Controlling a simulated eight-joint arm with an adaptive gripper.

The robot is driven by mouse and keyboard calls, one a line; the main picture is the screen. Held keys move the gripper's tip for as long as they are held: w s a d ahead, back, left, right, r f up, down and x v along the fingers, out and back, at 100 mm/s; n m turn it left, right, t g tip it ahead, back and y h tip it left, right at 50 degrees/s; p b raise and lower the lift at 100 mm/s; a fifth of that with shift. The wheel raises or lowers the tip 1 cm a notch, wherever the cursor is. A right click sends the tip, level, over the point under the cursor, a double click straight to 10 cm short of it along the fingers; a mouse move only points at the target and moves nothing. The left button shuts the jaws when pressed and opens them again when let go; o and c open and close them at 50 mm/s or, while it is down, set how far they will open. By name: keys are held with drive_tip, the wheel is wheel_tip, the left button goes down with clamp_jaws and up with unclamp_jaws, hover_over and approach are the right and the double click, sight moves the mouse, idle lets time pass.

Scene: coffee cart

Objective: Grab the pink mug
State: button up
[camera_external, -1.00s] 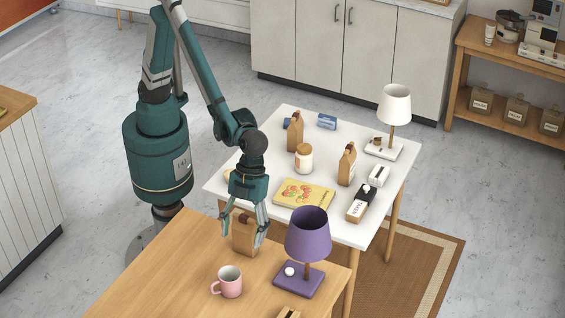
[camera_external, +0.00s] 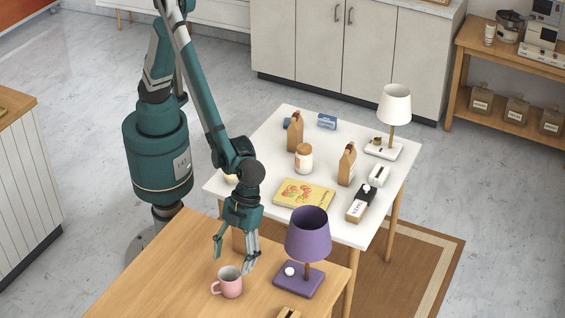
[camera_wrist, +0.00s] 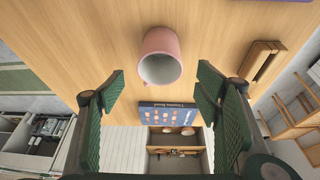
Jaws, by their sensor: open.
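The pink mug (camera_external: 229,284) stands upright on the wooden table (camera_external: 180,262) near its middle, with its handle toward the left in the external view. In the wrist view the mug (camera_wrist: 161,57) lies ahead of my fingers, near the middle of the picture, with its rim and pale inside showing. My gripper (camera_external: 233,262) is open and empty. It is above the table, just behind and over the mug, with its fingers spread. In the wrist view the fingers of my gripper (camera_wrist: 158,92) stand wide on either side, apart from the mug.
A purple lamp (camera_external: 307,236) stands on the table right of the mug. A white table (camera_external: 252,178) behind holds a yellow box (camera_external: 304,194), a jar and another lamp. The wooden table's left part is clear.

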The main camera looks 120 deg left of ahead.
sight(228, 278)
drive_tip(key=shift+x, duration=1.1)
drive_tip(key=shift+f, duration=0.1)
drive_tip(key=shift+b+x, duration=0.8)
drive_tip(key=shift+x, duration=1.7)
drive_tip(key=c, duration=1.1)
